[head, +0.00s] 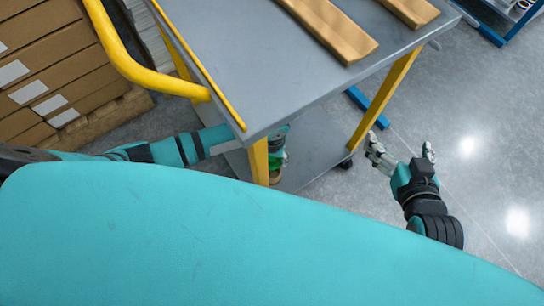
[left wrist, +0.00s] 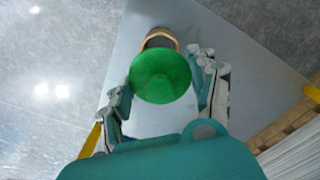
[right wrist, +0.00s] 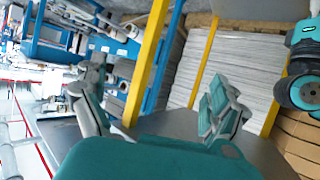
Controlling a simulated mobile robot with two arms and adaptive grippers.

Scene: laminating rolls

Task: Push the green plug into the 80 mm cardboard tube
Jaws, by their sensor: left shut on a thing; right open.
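The green plug (left wrist: 160,75) is a round green disc held between the fingers of my left gripper (head: 279,150). In the head view the green plug (head: 278,160) shows only partly beside a yellow cart leg. The cardboard tube (left wrist: 160,36) shows just past the plug as a brown rim with a dark opening, partly covered by the plug. A small brown piece of it shows in the head view (head: 275,178), low at the cart's lower shelf. I cannot tell whether plug and tube touch. My right gripper (head: 400,155) is open and empty, right of the cart.
A grey cart top (head: 265,60) with a yellow frame stands above my left gripper and hides part of it. Long brown boards (head: 330,28) lie on it. The lower shelf (head: 315,145) is grey. Stacked cardboard boxes (head: 50,65) stand at left.

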